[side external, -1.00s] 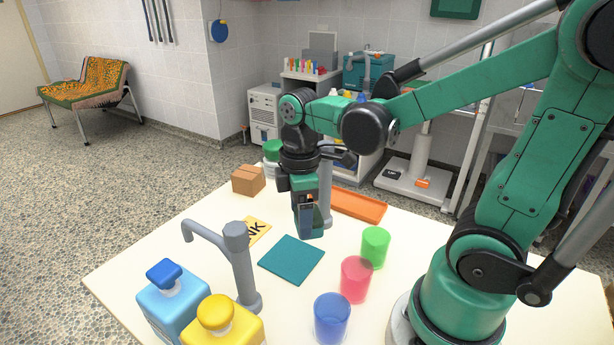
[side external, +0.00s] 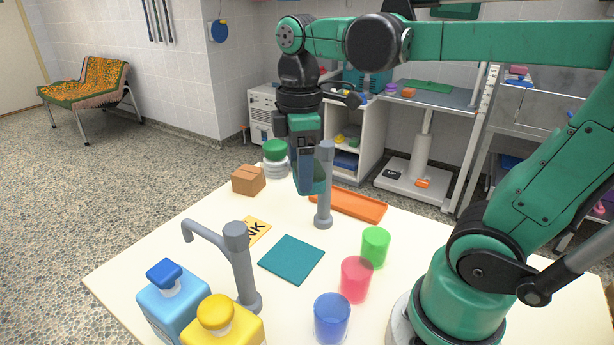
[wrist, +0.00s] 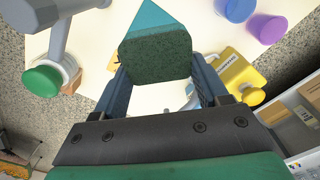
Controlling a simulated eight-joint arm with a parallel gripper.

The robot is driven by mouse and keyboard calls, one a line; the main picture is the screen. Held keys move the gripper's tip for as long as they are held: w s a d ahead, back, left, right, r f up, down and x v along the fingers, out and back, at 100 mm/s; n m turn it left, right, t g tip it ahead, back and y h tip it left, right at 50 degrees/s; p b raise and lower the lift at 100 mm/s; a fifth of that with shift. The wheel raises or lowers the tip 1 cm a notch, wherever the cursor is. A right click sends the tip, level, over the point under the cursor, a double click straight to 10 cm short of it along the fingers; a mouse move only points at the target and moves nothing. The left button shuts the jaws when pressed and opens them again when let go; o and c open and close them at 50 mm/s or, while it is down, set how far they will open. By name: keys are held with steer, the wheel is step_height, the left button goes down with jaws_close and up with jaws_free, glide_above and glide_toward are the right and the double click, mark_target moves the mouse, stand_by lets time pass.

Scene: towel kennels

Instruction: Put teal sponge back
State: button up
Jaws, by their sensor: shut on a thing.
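My gripper (side external: 308,184) is shut on the teal sponge (wrist: 157,57) and holds it above the table. In the wrist view the sponge's dark green scouring face shows between the two fingers. In the side view the sponge is mostly hidden by the fingers; a teal edge shows beside them, just left of the grey post. A flat teal square (side external: 291,259) lies on the table, nearer the camera than my gripper, with nothing on it. A teal corner behind the sponge in the wrist view could be this square or the sponge's side; I cannot tell.
A grey post (side external: 324,190) stands close right of my gripper. An orange tray (side external: 348,205) lies behind it. Green (side external: 375,248), pink (side external: 355,279) and blue (side external: 332,318) cups stand right. A grey hooked stand (side external: 240,265), bottles, a brown box (side external: 248,180) and a green-lidded jar (side external: 275,158) stand left.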

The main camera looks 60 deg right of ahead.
step_height(320, 180, up, 9)
steer(key=shift+f, duration=0.15)
steer(key=s+d+m, duration=0.4)
steer(key=d+m, duration=0.1)
steer(key=d, duration=0.5)
steer(key=m, duration=0.4)
glide_above(395, 233)
step_height(395, 233, down, 25)
steer(key=shift+f, duration=0.2)
steer(key=o, duration=1.1)
steer(key=shift+f, duration=0.15)
